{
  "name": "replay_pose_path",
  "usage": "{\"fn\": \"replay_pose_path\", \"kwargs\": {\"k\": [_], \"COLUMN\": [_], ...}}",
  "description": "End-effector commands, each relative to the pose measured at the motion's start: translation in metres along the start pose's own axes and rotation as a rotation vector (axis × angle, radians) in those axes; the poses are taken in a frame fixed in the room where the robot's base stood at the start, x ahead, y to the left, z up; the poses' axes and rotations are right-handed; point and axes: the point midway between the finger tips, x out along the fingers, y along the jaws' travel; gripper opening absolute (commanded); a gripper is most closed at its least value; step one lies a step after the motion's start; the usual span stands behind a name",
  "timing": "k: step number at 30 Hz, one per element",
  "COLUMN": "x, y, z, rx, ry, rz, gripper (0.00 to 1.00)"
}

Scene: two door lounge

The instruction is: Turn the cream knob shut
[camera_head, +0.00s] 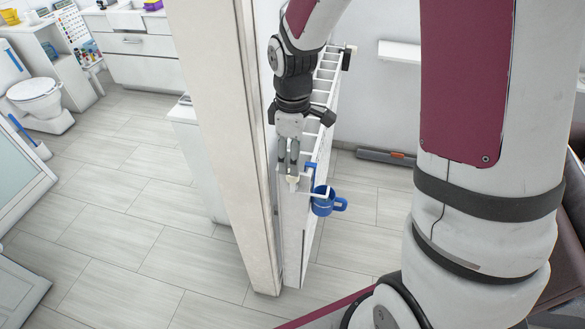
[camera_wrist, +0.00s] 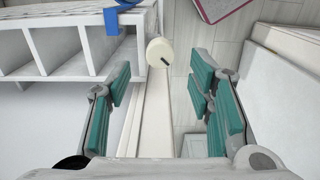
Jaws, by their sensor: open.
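The cream knob (camera_wrist: 158,50) is a round disc with a short dark mark near its lower edge. It sits past my fingertips, roughly centred in the gap between them, in the wrist view. In the head view it shows as a small cream piece (camera_head: 292,181) just below my gripper (camera_head: 288,164), at the near end of the white radiator (camera_head: 318,137). My gripper (camera_wrist: 161,75) is open, with teal pads on either side and nothing between them. I see no contact with the knob. Whether the knob is turned open or shut I cannot tell.
A white door frame (camera_head: 225,130) stands close on the left. A dark bar (camera_head: 385,157) lies on the floor at the back right. Tiled floor left of the frame is clear.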

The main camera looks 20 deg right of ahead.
Motion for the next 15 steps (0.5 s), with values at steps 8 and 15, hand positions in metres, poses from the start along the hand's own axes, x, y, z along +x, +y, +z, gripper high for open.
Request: {"fn": "replay_pose_path", "kwargs": {"k": [8,15], "x": [0.042,0.053], "y": [-0.001,0.000], "z": [0.001,0.000], "rx": [-0.001,0.000], "ry": [-0.002,0.000], "rz": [-0.003,0.000], "gripper": [0.48,0.48]}}
